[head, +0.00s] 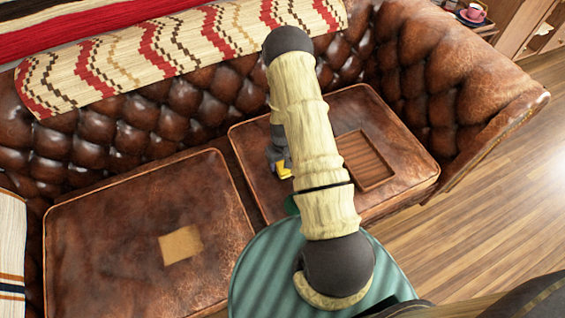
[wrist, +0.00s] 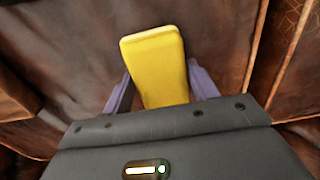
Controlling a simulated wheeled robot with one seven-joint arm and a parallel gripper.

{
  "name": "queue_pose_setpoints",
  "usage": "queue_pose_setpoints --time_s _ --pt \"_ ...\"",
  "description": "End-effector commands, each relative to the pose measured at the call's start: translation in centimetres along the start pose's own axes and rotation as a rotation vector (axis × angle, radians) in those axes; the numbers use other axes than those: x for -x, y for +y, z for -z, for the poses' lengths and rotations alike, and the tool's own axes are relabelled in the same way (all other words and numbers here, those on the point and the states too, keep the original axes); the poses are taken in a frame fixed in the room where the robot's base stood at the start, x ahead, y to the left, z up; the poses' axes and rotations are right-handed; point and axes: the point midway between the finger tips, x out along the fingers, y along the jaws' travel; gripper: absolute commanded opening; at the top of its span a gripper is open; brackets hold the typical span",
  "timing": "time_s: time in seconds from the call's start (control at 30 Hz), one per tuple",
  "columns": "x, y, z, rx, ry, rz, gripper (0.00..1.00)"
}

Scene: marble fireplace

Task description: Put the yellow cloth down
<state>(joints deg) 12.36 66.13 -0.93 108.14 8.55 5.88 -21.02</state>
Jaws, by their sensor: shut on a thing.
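The yellow cloth (wrist: 158,72) looks like a flat, rounded yellow slab in the wrist view. It stands between the two purple fingers of my gripper (wrist: 159,80), which is shut on it. In the head view only a small part of the yellow cloth (head: 284,170) shows, beside my arm. There it appears over the right seat cushion (head: 265,158) of the brown leather sofa, left of a wooden tray (head: 372,160). My arm hides much of the gripper in that view. I cannot tell whether the cloth touches the leather.
A tan square (head: 181,246) lies on the left seat cushion (head: 100,230), which is otherwise bare. The tufted backrest (head: 165,115) carries a patterned blanket (head: 150,55). The sofa's rolled arm (head: 450,85) rises at the right. Wooden floor (head: 490,205) lies open beyond it.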

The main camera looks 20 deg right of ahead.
Motion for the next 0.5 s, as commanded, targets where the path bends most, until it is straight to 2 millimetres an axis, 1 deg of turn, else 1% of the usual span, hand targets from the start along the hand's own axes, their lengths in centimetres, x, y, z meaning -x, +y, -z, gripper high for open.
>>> queue_pose_setpoints --time_s 0.2,0.33,0.37,0.43,0.47,0.5 --pt "0.06 0.01 0.03 0.000 0.001 0.000 0.34" --pt "-0.31 0.00 0.01 0.000 0.000 0.000 0.34" --pt "-0.25 0.00 0.01 0.000 0.001 0.000 0.62" --pt "-0.21 0.00 0.01 0.000 0.001 0.000 0.76" --pt "-0.21 0.00 0.01 0.000 0.000 0.000 0.80" --pt "-0.21 0.00 0.01 0.000 0.000 0.000 0.80"
